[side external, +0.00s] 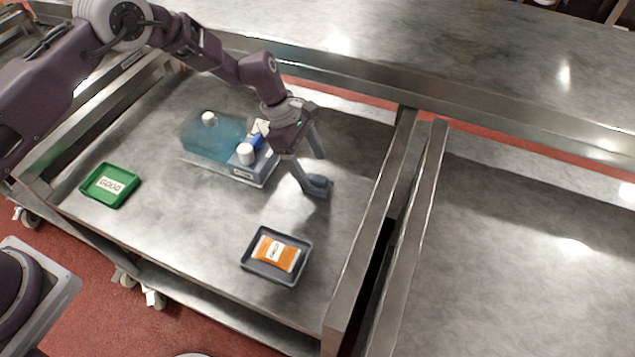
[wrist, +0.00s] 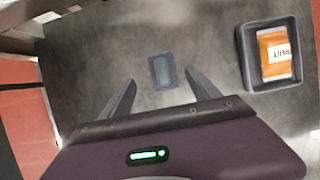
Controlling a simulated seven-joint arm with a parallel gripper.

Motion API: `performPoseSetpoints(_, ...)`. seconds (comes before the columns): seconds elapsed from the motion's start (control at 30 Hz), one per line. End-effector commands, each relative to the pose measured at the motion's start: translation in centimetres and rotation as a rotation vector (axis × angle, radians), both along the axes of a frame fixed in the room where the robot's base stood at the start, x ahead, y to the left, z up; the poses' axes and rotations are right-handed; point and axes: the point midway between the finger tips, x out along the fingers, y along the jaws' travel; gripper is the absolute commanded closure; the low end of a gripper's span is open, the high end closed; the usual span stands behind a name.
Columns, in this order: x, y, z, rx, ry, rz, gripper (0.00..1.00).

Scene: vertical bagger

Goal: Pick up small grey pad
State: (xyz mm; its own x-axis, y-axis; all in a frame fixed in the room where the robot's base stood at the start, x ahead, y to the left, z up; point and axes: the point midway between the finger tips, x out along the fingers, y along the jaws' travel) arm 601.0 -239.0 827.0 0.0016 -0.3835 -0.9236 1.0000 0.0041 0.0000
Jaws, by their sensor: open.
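The small grey pad (wrist: 163,72) is a dark rectangle with a lighter middle, flat on the metal table. In the wrist view it lies ahead of the gap between the two fingers of my gripper (wrist: 160,84). In the side external view my gripper (side external: 315,172) points down over the table. The pad (side external: 319,183) shows there close to the fingertips, partly covered by the nearer finger. My gripper is open, with nothing between its fingers. I cannot tell how high the tips are above the pad.
A dark tray (side external: 248,266) holds an orange packet (side external: 276,253); the tray also shows in the wrist view (wrist: 246,72). A green tray (side external: 92,185) labelled GOOD stands at the left. Raised metal rims edge the table.

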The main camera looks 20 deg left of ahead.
Motion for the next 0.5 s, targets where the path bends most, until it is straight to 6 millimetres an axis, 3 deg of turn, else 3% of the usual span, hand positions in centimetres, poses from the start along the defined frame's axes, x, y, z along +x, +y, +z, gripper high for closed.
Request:
performPoseSetpoints(0.23,-0.5,-2.0,-3.9,0.001,0.002,-0.004,0.29)
performPoseSetpoints(0.5,-0.5,-2.1,-4.2,0.001,0.000,-0.003,0.31)
